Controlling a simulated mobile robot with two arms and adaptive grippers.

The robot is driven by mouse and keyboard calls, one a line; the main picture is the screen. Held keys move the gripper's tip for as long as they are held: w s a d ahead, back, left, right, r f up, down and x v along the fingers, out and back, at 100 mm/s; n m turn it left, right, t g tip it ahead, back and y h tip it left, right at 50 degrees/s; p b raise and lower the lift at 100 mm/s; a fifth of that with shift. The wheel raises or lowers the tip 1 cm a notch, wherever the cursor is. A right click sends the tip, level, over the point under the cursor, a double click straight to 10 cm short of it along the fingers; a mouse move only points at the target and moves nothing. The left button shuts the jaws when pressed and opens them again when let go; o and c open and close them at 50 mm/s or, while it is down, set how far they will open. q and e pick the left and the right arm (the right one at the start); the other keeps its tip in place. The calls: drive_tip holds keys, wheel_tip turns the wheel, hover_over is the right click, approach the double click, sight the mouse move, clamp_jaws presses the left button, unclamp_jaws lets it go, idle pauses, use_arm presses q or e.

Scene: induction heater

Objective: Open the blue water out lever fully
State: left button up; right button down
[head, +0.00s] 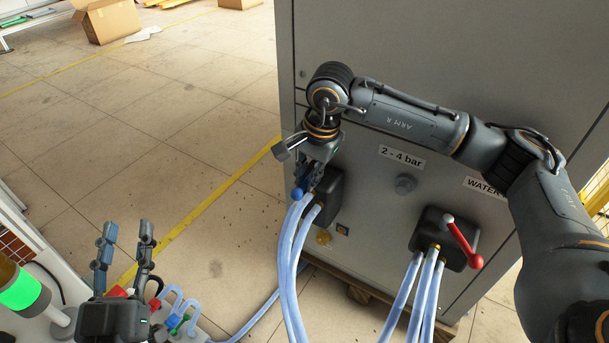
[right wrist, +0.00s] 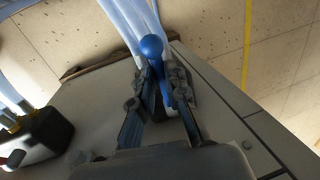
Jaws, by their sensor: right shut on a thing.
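The blue water out lever (head: 297,194) is on the left side of the grey cabinet's front, by a black valve block (head: 330,196) with pale blue hoses. Only its ball end shows clearly in the head view. In the right wrist view the lever's ball (right wrist: 151,47) and part of its shaft show between the fingers. My right gripper (head: 308,180) is at the lever, and the right wrist view shows its fingers (right wrist: 160,85) shut on the shaft, below the ball. My left gripper (head: 124,245) is open and empty at the lower left, away from the cabinet.
A red lever (head: 464,243) on a second black block (head: 432,228) is to the right, with more hoses. The grey cabinet (head: 430,45) fills the right side. A green-banded cylinder (head: 20,290) stands near my left gripper.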

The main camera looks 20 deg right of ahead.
idle(0.4)
drive_tip(key=c, duration=1.4)
unclamp_jaws()
drive_tip(key=shift+o, duration=0.2)
wheel_tip(320, 180, up, 12)
drive_tip(key=s+d, duration=0.1)
drive_tip(key=s, duration=0.1)
drive_tip(key=shift+d, duration=0.25)
drive_tip(key=shift+f, duration=0.15)
